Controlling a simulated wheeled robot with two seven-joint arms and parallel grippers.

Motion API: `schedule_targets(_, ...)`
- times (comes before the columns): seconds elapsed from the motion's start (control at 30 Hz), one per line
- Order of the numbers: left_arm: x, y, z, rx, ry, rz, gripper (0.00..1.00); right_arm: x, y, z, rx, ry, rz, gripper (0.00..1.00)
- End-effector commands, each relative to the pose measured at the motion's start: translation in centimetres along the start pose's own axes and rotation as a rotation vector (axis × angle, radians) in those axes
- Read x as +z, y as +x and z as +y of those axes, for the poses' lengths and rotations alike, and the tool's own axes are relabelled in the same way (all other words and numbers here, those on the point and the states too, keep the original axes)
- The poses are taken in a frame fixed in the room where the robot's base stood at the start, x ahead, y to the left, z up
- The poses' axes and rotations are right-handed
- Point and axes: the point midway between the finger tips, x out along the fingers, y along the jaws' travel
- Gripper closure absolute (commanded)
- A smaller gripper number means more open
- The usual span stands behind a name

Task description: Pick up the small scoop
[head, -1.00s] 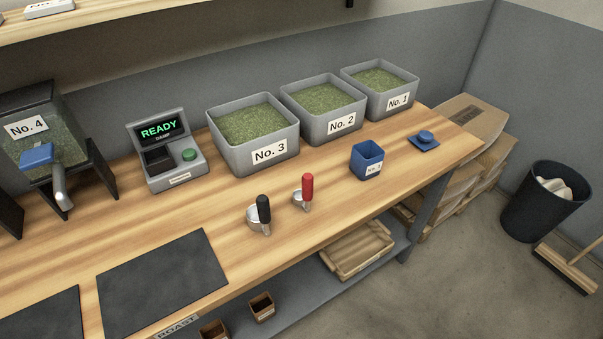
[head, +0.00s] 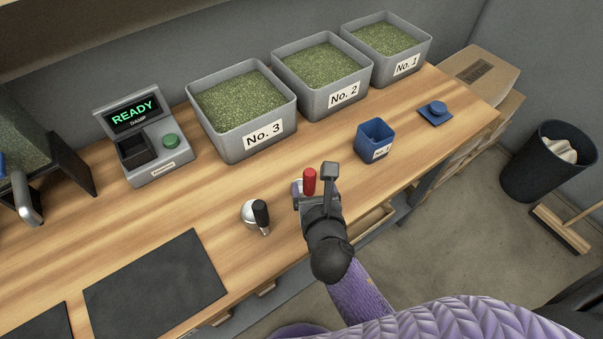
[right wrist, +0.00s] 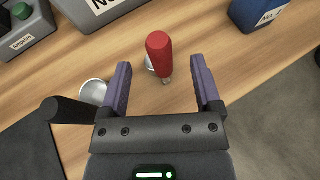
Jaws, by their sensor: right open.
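Two scoops stand on the wooden bench with their handles up. The red-handled scoop (head: 310,181) looks like the smaller one. The black-handled scoop (head: 258,215) stands to its left. My right gripper (head: 315,186) is open around the red handle. In the right wrist view, the red handle (right wrist: 159,52) shows between the two fingertips of the right gripper (right wrist: 160,68), with a gap on each side. The red scoop's bowl is mostly hidden by its handle there. The black-handled scoop (right wrist: 70,110) is just left of the left finger. My left gripper is out of view.
Grey bins No. 3 (head: 226,143), No. 2 (head: 309,106) and No. 1 (head: 378,79) line the back. A dark mat (head: 158,285) lies front left. The bench's front edge is close.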

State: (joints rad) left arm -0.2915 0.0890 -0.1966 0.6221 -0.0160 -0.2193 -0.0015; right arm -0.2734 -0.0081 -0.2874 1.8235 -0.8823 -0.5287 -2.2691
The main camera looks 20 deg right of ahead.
Motion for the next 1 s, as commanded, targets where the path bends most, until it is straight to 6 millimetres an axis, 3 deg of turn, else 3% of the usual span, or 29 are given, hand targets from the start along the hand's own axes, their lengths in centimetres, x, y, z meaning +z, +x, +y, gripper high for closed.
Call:
schedule_targets(0.13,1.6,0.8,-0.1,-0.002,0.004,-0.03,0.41,-0.2,2.4,0.1,0.0,0.002,0.001,0.18)
schedule_targets(0.33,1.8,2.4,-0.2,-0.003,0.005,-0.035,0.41,-0.3,6.4,0.3,0.001,0.004,0.001,0.18)
schedule_targets(0.63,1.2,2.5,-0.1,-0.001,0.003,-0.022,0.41,0.0,7.2,0.3,0.002,0.005,0.004,0.18)
schedule_targets(1.0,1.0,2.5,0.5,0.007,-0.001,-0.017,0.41,0.0,7.2,0.3,0.002,0.004,0.003,0.97)
